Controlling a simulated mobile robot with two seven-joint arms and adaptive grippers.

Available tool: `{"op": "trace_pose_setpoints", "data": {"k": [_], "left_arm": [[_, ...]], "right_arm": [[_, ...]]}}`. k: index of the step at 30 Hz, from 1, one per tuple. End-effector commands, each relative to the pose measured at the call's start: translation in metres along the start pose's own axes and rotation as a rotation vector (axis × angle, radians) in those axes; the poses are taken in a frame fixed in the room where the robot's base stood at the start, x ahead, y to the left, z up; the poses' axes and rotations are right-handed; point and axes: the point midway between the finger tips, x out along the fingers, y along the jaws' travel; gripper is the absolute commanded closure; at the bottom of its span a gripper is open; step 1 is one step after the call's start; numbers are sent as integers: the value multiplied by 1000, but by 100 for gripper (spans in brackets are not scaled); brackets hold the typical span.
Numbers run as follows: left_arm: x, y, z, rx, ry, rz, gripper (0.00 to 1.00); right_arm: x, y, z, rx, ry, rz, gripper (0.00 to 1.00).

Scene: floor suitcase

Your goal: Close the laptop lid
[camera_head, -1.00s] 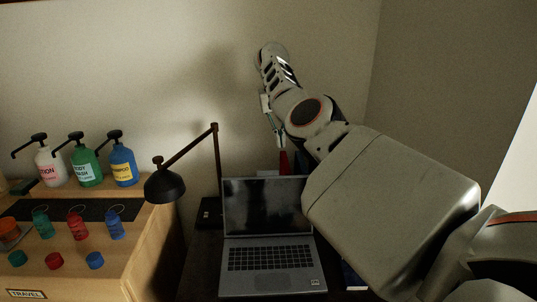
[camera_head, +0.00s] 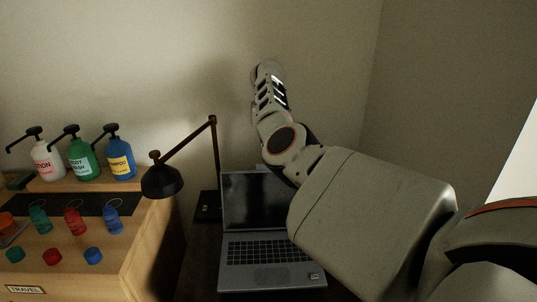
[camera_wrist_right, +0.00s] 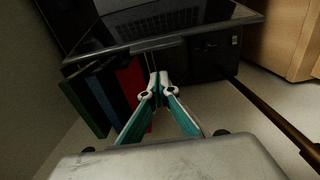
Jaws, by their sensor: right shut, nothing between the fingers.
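The grey laptop (camera_head: 270,248) stands open on the dark desk, its screen (camera_head: 252,200) raised and dark, its keyboard facing me. My right arm reaches across its right side and covers part of the screen. In the head view my right gripper is hidden behind my arm. In the right wrist view my right gripper (camera_wrist_right: 159,76) is shut and empty, its teal-sided fingers pointing at the lid's top edge (camera_wrist_right: 165,40) from behind the laptop. The fingertips look close to the lid, but I cannot tell whether they touch. My left gripper is not in view.
A black desk lamp (camera_head: 162,182) stands left of the laptop. Red (camera_wrist_right: 132,84), blue and green books stand behind the laptop. A wooden stand (camera_head: 150,240) at left holds pump bottles (camera_head: 120,160), small bottles and caps. A wall is behind.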

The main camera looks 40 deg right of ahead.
Motion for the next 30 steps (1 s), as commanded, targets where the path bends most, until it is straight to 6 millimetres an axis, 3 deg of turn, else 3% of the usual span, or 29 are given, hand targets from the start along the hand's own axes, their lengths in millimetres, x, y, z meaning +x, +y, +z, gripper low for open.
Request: {"op": "trace_pose_setpoints", "data": {"k": [10, 30], "left_arm": [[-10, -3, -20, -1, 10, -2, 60], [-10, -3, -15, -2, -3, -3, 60]], "right_arm": [[-9, -1, 23, 0, -1, -1, 100], [-10, 1, 30, 0, -1, -1, 100]]}}
